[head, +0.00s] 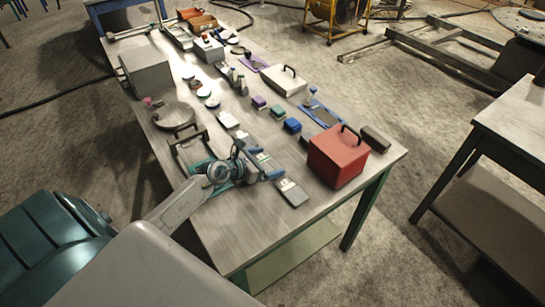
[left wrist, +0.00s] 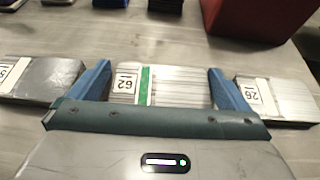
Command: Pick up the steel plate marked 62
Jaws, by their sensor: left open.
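The steel plate marked 62 (left wrist: 180,88) lies flat on the bench, with a white number label and a green stripe, in the middle of the left wrist view. My left gripper (left wrist: 160,72) is open, with one blue finger on each side of this plate. Whether the fingers touch its sides I cannot tell. The gripper's body hides the plate's near part. In the head view my left gripper (head: 262,172) is low over the bench's near part and covers much of this spot. My right gripper is not in view.
A plate labelled 26 (left wrist: 275,98) lies close on the right, and a darker labelled plate (left wrist: 40,80) close on the left. A red case (head: 338,157) with a black handle stands beyond. The bench (head: 240,225) has bare room at its near edge.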

